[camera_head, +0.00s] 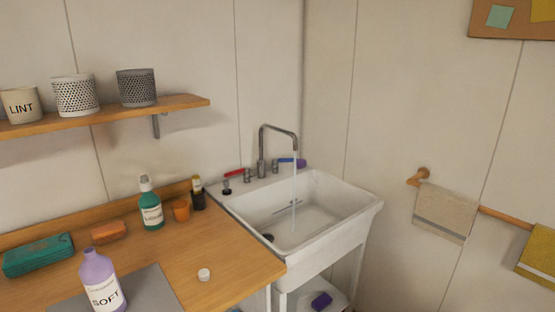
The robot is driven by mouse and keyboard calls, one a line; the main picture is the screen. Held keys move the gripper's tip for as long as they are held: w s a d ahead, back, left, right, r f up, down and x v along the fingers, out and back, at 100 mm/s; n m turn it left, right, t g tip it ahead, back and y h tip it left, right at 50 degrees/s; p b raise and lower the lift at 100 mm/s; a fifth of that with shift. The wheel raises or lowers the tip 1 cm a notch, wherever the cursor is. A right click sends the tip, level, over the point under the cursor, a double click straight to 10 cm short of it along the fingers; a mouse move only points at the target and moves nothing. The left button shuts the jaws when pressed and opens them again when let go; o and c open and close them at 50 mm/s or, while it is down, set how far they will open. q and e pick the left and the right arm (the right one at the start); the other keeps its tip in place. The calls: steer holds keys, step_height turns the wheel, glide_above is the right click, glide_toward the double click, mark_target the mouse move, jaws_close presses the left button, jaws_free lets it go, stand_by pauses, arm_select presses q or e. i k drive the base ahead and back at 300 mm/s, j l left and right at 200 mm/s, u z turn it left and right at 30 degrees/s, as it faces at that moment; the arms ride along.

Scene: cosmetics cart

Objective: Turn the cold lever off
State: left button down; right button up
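The faucet (262,152) stands at the back of a white sink (336,238). A thin stream of water (295,180) falls from its spout into the basin. A blue lever (288,160) sits to the right of the spout base and points right. A red lever (235,172) sits to the left and points left. Neither of my grippers is in view.
A shelf (180,105) hangs above. A towel rail (492,211) is on the right wall.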

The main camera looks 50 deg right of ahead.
mark_target(275, 161)
steer(key=z, duration=1.7)
steer(key=i+l+u, duration=0.15)
steer(key=u, duration=0.3)
steer(key=i+l+u, duration=0.15)
steer(key=u, duration=0.3)
